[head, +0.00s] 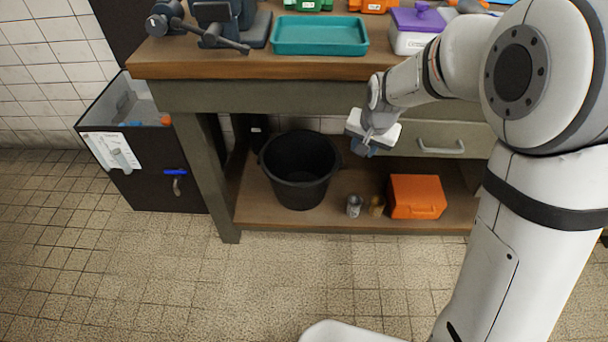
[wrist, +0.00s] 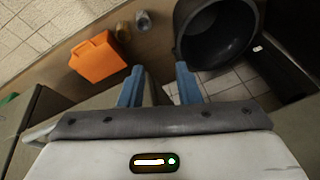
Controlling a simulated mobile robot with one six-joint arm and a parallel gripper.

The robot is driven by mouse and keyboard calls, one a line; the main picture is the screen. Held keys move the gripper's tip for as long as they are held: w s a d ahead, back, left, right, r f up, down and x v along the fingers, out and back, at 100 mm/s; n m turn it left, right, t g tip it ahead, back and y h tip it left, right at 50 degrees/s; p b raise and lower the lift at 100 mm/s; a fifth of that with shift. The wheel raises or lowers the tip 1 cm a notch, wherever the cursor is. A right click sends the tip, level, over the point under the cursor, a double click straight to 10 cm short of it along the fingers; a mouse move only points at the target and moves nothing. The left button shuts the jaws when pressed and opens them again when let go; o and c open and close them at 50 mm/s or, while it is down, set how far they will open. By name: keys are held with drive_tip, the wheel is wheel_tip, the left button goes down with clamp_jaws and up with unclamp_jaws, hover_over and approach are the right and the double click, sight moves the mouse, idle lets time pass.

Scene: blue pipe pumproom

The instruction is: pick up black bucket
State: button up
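The black bucket (head: 300,170) stands upright and open-topped on the workbench's lower shelf in the head view. In the wrist view the bucket (wrist: 218,38) is at the upper right, beyond the fingers and partly cut off by the top edge. Its inside looks empty. My gripper (head: 366,148) is to the right of the bucket and higher, in front of the bench drawer. In the wrist view its two blue fingers (wrist: 160,85) are spread apart with nothing between them, and they appear clear of the bucket.
An orange box (head: 416,196), a grey can (head: 354,206) and a small yellowish can (head: 377,205) stand right of the bucket on the shelf (head: 262,214). The benchtop (head: 150,66) overhangs the shelf. A bench leg (head: 212,180) and dark bin (head: 150,188) are left. Tiled floor in front is clear.

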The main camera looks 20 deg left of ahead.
drive_tip(key=w+a+f+m+b, duration=0.15)
drive_tip(key=a+f+b, duration=0.3)
drive_tip(key=f, duration=0.45)
drive_tip(key=w+a+f+b, duration=0.3)
drive_tip(key=a+f, duration=0.3)
drive_tip(key=f, duration=0.4)
drive_tip(key=m+g+h, duration=0.1)
drive_tip(key=m, duration=0.6)
hover_over(314, 186)
drive_tip(key=f, duration=0.7)
drive_tip(key=shift+s+f, duration=0.2)
drive_tip(key=shift+s, duration=0.2)
drive_tip(key=shift+w+a+f+b, duration=0.15)
drive_tip(key=shift+f+b, duration=0.35)
drive_tip(key=shift+f, duration=0.3)
drive_tip(key=shift+w+d+f+b, duration=0.1)
drive_tip(key=shift+f+b, duration=0.35)
drive_tip(key=shift+f, duration=0.3)
wheel_tip(314, 186, down, 4)
drive_tip(key=b, duration=0.3)
drive_tip(key=shift+w+f, duration=0.1)
drive_tip(key=shift+f, duration=0.25)
drive_tip(key=shift+f, duration=0.25)
